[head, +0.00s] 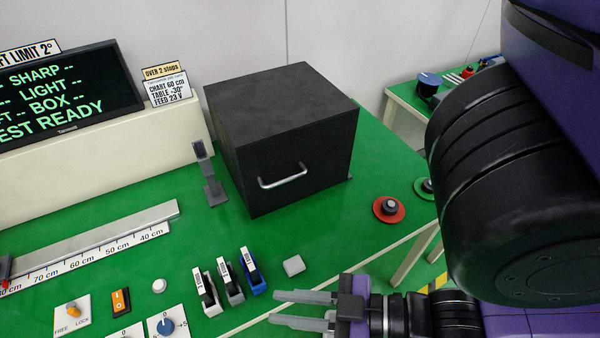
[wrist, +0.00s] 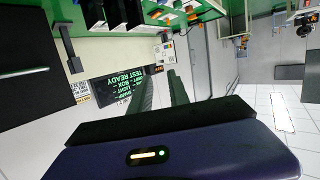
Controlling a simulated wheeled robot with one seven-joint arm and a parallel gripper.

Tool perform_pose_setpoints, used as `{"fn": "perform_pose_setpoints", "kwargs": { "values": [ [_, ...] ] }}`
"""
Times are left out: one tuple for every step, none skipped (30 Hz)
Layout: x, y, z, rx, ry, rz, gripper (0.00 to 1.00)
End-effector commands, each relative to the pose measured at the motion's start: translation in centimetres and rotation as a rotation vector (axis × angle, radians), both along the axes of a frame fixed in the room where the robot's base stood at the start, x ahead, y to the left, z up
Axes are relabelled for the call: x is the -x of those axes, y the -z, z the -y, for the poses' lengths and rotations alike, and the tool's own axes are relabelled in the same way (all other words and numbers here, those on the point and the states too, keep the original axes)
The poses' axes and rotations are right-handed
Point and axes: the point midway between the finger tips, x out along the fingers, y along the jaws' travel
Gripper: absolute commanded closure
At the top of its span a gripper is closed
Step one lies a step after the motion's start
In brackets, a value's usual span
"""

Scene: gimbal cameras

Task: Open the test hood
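The test hood looks to be the black box (head: 290,110) on the green bench in the head view. Its front face is closed and carries a silver bar handle (head: 283,176). My gripper (head: 275,307) is at the bottom of the head view, in front of the bench's near edge, below and apart from the handle. Its two fingers are parted with nothing between them. In the wrist view the gripper (wrist: 160,88) also shows a gap between the dark fingers. A dark panel, probably the hood (wrist: 22,90), fills the left edge there, cut off by the frame.
A grey upright post (head: 208,172) stands just left of the hood. Several switches, a white button (head: 159,286) and a grey block (head: 294,266) sit near the front edge. A red disc with a knob (head: 388,209) lies right of the hood. A text display (head: 65,95) stands behind left.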

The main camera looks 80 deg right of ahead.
Motion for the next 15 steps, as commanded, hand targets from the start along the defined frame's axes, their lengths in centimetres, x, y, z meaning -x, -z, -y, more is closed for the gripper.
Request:
{"fn": "perform_pose_setpoints", "kwargs": {
  "values": [
    [-0.7,0.0,0.7,0.036,0.025,0.038,0.79],
    [-1.2,-0.1,1.3,0.066,0.042,0.066,0.79],
    [-1.9,-0.4,2.1,0.116,0.067,0.111,0.79],
    [-2.4,-0.6,2.8,0.16,0.087,0.148,0.79],
    [-2.9,-0.8,3.6,0.208,0.108,0.185,0.79],
    [-3.6,-1.2,4.6,0.278,0.136,0.235,0.79],
    [-4.1,-1.5,5.4,0.334,0.156,0.27,0.79],
    [-4.5,-1.7,6.1,0.391,0.172,0.303,0.79],
    [-5.0,-1.9,7.1,0.467,0.194,0.341,0.79],
    [-5.3,-2.1,7.8,0.525,0.207,0.367,0.79],
    [-5.6,-2.2,8.5,0.584,0.219,0.39,0.79],
    [-6.0,-2.3,9.4,0.66,0.235,0.417,0.79],
    [-6.2,-2.3,10.1,0.718,0.244,0.434,0.79],
    [-6.4,-2.3,10.8,0.777,0.251,0.446,0.79],
    [-6.7,-2.1,11.8,0.854,0.258,0.461,0.79]
  ]
}}
